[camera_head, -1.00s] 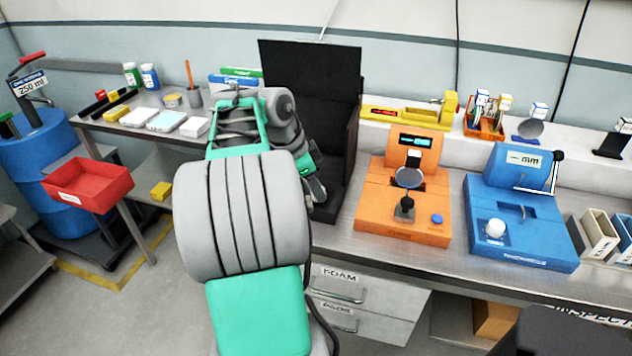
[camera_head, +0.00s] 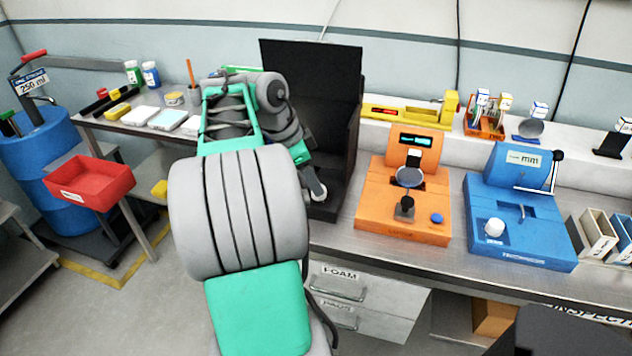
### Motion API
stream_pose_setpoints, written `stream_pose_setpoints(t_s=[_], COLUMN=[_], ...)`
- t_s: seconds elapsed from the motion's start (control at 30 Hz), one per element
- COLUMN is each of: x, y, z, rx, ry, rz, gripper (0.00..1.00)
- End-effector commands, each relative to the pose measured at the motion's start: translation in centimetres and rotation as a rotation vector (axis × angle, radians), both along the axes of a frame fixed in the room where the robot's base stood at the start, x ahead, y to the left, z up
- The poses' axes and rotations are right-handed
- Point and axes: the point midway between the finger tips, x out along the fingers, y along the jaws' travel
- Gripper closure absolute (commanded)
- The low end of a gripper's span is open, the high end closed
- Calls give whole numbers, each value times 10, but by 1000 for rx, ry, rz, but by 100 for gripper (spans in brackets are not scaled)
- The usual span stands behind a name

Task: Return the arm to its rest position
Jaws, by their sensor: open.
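My arm rises from the bottom of the view, with a large grey drum-shaped joint and green panels. Its forearm reaches toward the bench and bends down to the right, in front of a black open-fronted booth (camera_head: 320,80). A small pale round part shows near the booth floor at the low end of the arm. My gripper's fingers cannot be made out; they are hidden behind the arm links. I see nothing held.
On the bench right of the arm stand an orange device (camera_head: 402,200) and a blue device (camera_head: 520,220). A yellow tool (camera_head: 410,113) lies behind them. White boxes (camera_head: 140,116) lie left of the arm. A red bin (camera_head: 90,183) and blue drum (camera_head: 45,150) stand at left.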

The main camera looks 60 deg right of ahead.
Motion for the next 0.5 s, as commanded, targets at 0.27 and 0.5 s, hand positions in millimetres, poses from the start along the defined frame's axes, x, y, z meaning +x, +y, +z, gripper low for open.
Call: stream_pose_setpoints(t_s=[0.27,0.5], x=[10,11], y=[13,13], z=[40,40], rx=[1,1], ry=[0,0], rz=[0,0], gripper=[45,45])
